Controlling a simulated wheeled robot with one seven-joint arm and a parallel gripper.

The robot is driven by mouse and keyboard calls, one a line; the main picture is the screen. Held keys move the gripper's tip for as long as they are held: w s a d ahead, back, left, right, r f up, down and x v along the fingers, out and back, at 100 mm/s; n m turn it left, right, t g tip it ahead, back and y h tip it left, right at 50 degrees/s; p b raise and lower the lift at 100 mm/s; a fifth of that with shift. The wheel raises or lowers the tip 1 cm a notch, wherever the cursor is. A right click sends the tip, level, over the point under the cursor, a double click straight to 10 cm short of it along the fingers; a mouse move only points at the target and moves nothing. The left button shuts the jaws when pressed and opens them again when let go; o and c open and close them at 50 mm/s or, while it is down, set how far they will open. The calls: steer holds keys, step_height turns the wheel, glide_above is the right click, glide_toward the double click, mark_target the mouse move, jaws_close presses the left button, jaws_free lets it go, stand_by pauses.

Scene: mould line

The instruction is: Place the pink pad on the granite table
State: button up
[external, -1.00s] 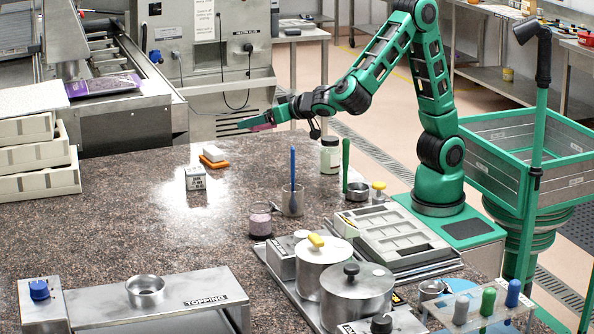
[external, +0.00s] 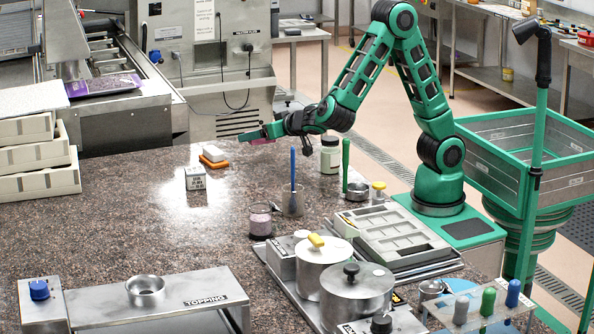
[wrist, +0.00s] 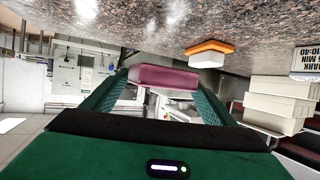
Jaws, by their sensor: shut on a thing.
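My gripper (external: 262,135) is shut on the pink pad (external: 262,141) and holds it above the far side of the granite table (external: 110,230). In the wrist view the pink pad (wrist: 165,77) sits between the two green fingers (wrist: 163,88) as a dark pink block. The gripper is to the right of an orange-and-white pad (external: 214,156) that lies on the table. In the external view the fingers partly hide the pink pad.
A small white labelled block (external: 195,178) stands left of the gripper on the table. The table's left middle is clear.

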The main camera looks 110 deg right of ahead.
glide_above(254, 158)
step_height(254, 158, down, 3)
steer(key=shift+d+f, duration=0.1)
steer(key=shift+f, duration=2.05)
steer(key=o, duration=1)
steer(key=shift+r, duration=0.1)
